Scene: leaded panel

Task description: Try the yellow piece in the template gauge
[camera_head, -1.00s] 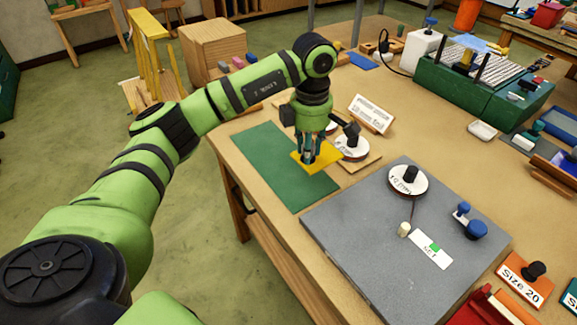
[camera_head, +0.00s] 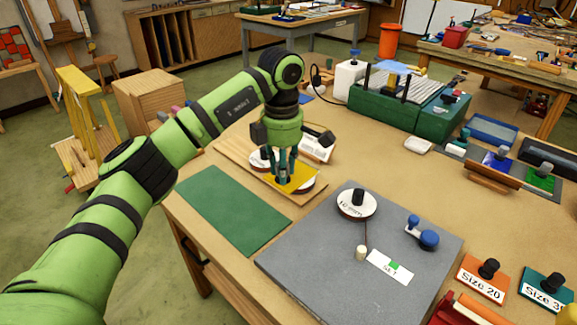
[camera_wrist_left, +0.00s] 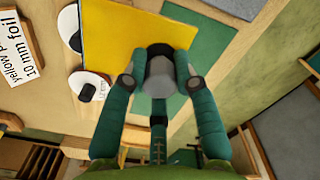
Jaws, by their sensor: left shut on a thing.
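My left gripper (camera_head: 284,178) is shut on a grey-and-black knob (camera_wrist_left: 160,75) on the yellow piece (camera_head: 302,171). The piece is a flat plate, seen large in the left wrist view (camera_wrist_left: 112,38). It is over the wooden board (camera_head: 232,152) with white, black-knobbed discs, partly covering them; whether it touches them I cannot tell. A grey slab (camera_head: 320,262) to the right carries a white disc (camera_head: 357,205) with a black knob, a small pale peg (camera_head: 361,253) and a "SET" card (camera_head: 391,267). Which item is the template gauge is unclear. My right gripper is out of view.
A green mat (camera_head: 232,208) lies bare at the table's left edge. A sign (camera_wrist_left: 24,70) reading "yellow p…" and "10 mm foil" stands by the discs. A green machine (camera_head: 400,105), size plates (camera_head: 482,278) and trays occupy the back and right.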

